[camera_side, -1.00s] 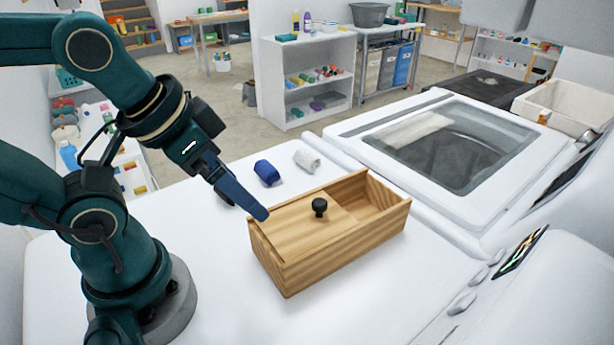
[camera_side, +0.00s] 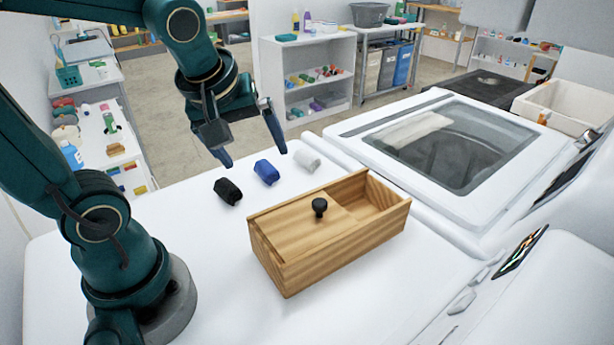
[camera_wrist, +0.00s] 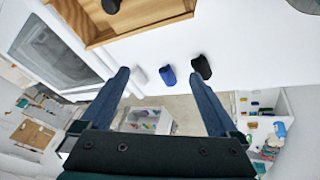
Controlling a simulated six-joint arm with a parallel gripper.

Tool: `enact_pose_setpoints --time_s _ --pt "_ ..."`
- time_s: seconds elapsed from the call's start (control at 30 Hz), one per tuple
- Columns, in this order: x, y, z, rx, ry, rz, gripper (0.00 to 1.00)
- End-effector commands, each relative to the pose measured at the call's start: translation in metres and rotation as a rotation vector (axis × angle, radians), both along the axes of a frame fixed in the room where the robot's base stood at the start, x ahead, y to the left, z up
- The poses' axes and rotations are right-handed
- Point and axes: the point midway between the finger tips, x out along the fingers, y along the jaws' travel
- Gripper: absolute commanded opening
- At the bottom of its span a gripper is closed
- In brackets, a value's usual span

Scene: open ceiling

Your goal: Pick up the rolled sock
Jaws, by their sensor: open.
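Three rolled socks lie in a row on the white top: a black one (camera_side: 228,191), a blue one (camera_side: 266,172) and a white one (camera_side: 307,160). The wrist view also shows the black sock (camera_wrist: 201,67), the blue sock (camera_wrist: 169,75) and the white sock (camera_wrist: 139,74). My gripper (camera_side: 254,158) is open and empty, raised above and behind the row of socks. In the wrist view the socks appear beyond and between the two blue fingers, touching neither.
A wooden box (camera_side: 335,249) with a partly open sliding lid (camera_side: 298,223) and black knob (camera_side: 320,207) stands in front of the socks. A washing machine with a glass lid (camera_side: 440,142) is at the right. The white top is clear at the front.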

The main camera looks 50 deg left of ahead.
Motion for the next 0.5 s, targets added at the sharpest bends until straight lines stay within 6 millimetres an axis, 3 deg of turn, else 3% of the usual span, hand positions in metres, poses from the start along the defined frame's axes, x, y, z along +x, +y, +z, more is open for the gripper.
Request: enact_pose_setpoints --time_s 0.23,0.4,0.5 --pt "0.022 0.069 -0.043 -0.059 0.088 0.513 0.96" --pt "0.017 0.102 -0.076 -0.064 0.173 0.681 0.96" --pt "0.011 0.112 -0.091 -0.067 0.223 0.714 0.96"
